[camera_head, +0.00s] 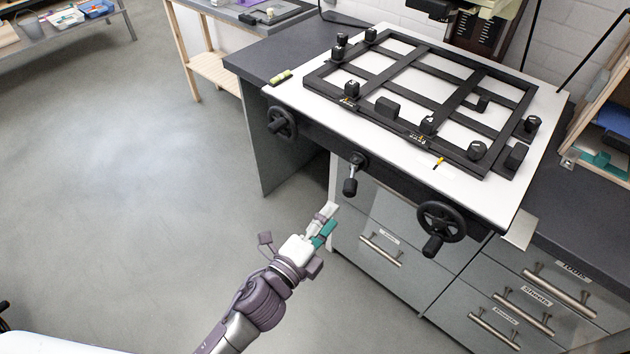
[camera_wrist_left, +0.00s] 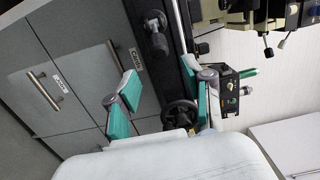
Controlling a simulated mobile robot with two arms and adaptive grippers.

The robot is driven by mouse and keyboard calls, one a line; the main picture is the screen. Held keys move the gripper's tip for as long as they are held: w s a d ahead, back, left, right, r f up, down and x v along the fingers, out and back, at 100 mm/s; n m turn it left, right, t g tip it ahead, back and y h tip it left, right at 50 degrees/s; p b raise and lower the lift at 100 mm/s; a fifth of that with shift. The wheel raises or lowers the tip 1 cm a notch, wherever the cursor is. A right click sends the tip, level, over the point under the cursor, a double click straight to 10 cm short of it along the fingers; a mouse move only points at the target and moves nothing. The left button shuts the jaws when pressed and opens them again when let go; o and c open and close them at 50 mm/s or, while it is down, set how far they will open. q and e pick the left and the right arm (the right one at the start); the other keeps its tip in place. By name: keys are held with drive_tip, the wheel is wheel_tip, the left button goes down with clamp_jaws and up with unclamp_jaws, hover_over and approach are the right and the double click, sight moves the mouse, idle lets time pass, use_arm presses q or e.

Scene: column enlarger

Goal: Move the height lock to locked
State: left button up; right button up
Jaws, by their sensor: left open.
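A short lever with a black knob (camera_head: 350,185) hangs from the middle of the table's front edge, pointing down; it looks like the height lock, but I see no label on it. It also shows in the left wrist view (camera_wrist_left: 157,42). My left gripper (camera_head: 326,222) is open and empty, below and slightly left of the lever, apart from it. In the left wrist view the teal-padded fingers of my left gripper (camera_wrist_left: 167,92) are spread apart, with a black handwheel (camera_wrist_left: 181,113) beyond them. My right gripper is not in view.
Handwheels stick out from the front left (camera_head: 281,122) and front right (camera_head: 441,226) of the white table (camera_head: 520,195). A black frame easel (camera_head: 455,92) lies on it. Grey drawers (camera_head: 385,245) stand below. The floor on the left is clear.

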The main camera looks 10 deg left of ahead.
sight(348, 195)
use_arm(q)
drive_tip(key=x, duration=0.3)
drive_tip(key=shift+w+d, duration=0.15)
drive_tip(key=shift+w, duration=0.2)
drive_tip(key=shift+b+x, duration=0.35)
drive_tip(key=shift+x, duration=1.35)
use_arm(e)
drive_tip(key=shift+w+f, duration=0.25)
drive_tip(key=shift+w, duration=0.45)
use_arm(q)
drive_tip(key=shift+w+d, duration=0.1)
drive_tip(key=shift+w, duration=0.05)
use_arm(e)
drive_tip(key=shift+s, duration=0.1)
